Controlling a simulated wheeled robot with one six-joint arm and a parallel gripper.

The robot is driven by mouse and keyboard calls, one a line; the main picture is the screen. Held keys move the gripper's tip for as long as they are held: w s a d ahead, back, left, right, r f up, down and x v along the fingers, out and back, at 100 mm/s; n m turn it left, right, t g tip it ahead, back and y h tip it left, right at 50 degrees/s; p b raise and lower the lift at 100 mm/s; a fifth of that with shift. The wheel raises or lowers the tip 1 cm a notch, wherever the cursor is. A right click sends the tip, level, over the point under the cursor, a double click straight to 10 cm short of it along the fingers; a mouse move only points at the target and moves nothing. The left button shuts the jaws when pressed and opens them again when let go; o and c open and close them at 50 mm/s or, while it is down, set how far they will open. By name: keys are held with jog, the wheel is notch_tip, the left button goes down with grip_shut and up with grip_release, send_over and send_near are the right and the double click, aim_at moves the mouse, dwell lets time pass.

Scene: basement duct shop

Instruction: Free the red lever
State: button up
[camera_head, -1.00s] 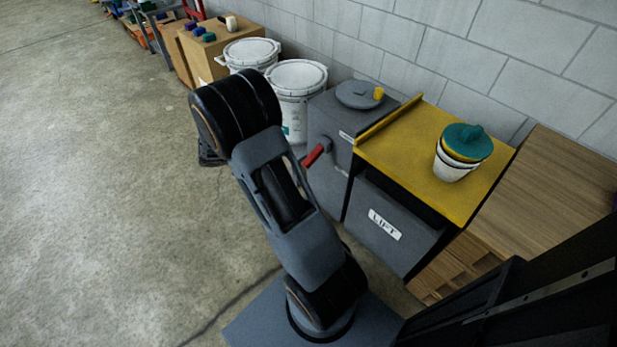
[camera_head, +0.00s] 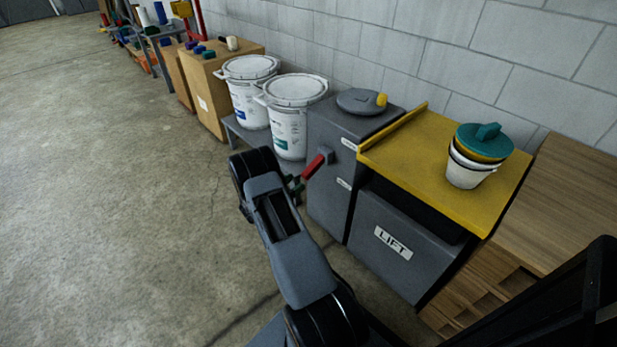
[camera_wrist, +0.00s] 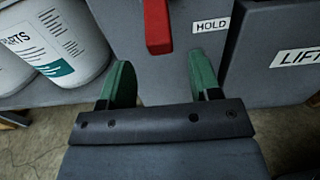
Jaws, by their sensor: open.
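The red lever (camera_head: 314,167) sticks out from the front of a grey cabinet (camera_head: 330,205). In the wrist view the lever (camera_wrist: 158,26) hangs at the top, just beyond and between my fingertips. My gripper (camera_wrist: 158,85) is open, with its two green fingers apart and nothing between them. In the head view the gripper is mostly hidden behind my arm, with a bit of green showing near the lever's end. I cannot tell whether a finger touches the lever. A label reading HOLD (camera_wrist: 211,25) is right of the lever.
White buckets (camera_head: 290,120) stand left. Floor at left is clear.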

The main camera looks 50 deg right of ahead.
aim_at(303, 177)
jog(key=d, duration=0.2)
jog(key=d+b, duration=0.1)
jog(key=d, duration=0.4)
jog(key=shift+s+d, duration=0.2)
jog(key=shift+s, duration=0.05)
grip_shut()
dwell(0.3)
